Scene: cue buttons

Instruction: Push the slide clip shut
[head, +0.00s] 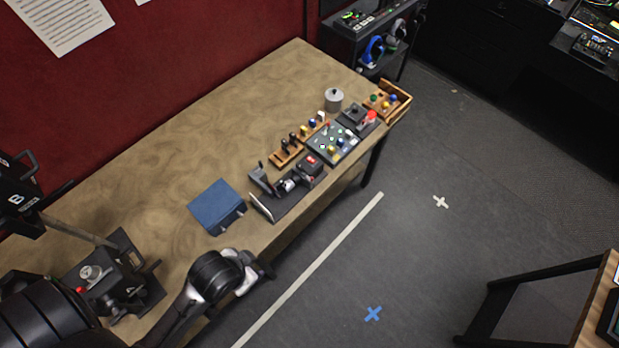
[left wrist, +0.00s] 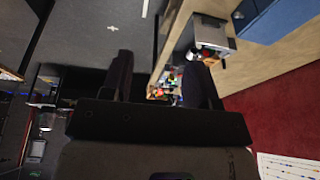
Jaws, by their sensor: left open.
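I cannot tell for certain which part is the slide clip. A dark device with a grey lever, a pale cylinder and a red-topped block (head: 312,165) stands near the table's front edge; its black base plate has a pale front edge. A blue box (head: 213,203) with small pale fittings on its front side sits left of it. My left gripper (head: 264,270) is beyond the table's front edge, below the blue box, apart from both. In the left wrist view its two black fingers (left wrist: 160,78) stand apart with nothing between them. My right gripper does not show.
On the wooden table (head: 170,140), a button panel (head: 333,143), a grey lidded pot (head: 334,100) and a wooden tray with coloured knobs (head: 397,101) crowd the right end. A black device (head: 125,285) stands at the near left. The table's back middle is clear.

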